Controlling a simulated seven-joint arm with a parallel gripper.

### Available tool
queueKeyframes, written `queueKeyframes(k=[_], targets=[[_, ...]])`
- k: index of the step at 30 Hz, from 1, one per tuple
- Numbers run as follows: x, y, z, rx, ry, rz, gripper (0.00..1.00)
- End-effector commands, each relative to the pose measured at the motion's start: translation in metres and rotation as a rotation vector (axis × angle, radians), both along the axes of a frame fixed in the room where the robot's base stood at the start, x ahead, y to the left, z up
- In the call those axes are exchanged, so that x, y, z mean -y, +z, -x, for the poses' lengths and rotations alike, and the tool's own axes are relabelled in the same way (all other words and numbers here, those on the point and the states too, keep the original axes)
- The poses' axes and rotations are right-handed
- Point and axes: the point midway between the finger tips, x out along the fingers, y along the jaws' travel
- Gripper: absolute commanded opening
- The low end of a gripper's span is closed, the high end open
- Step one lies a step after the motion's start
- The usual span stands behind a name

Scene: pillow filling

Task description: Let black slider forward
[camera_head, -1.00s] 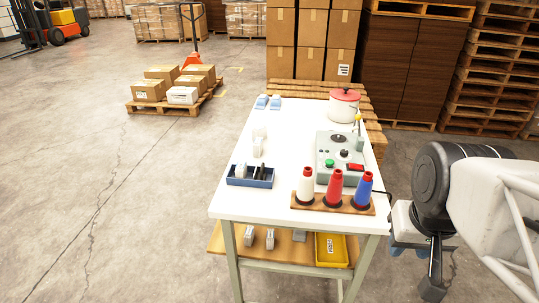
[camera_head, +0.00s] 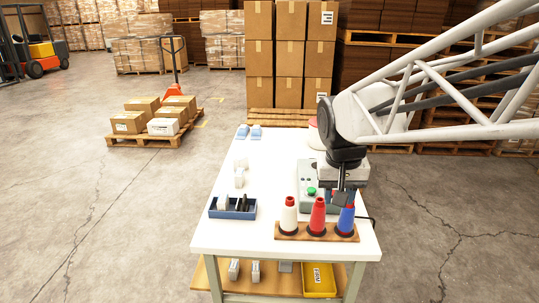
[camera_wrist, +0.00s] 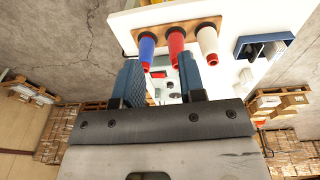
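A grey control box (camera_head: 308,178) stands on the white table (camera_head: 220,232), behind a row of cones. My arm and gripper (camera_head: 341,193) hang over its right part, so in the head view only its left side and a green button (camera_head: 311,190) show. In the wrist view my gripper (camera_wrist: 160,78) is open, its two blue fingers apart with nothing held. Between them show a red part (camera_wrist: 158,75) and small dark parts (camera_wrist: 170,85) of the box. I cannot tell which dark part is the black slider.
White (camera_head: 288,217), red (camera_head: 317,217) and blue (camera_head: 346,220) cones stand on a wooden base (camera_head: 290,236) close to my gripper. A blue tray (camera_head: 232,215) holds white and black pieces. A red-lidded pot (camera_head: 314,138) is partly hidden behind my arm.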

Motion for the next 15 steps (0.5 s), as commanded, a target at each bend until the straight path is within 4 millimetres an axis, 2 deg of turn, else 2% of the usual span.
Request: queueKeyframes(k=[3,15], targets=[[-0.016,-0.003,-0.026,-0.015,0.003,0.009,0.37],[-0.074,-0.018,-0.103,-0.055,0.003,0.041,0.37]])
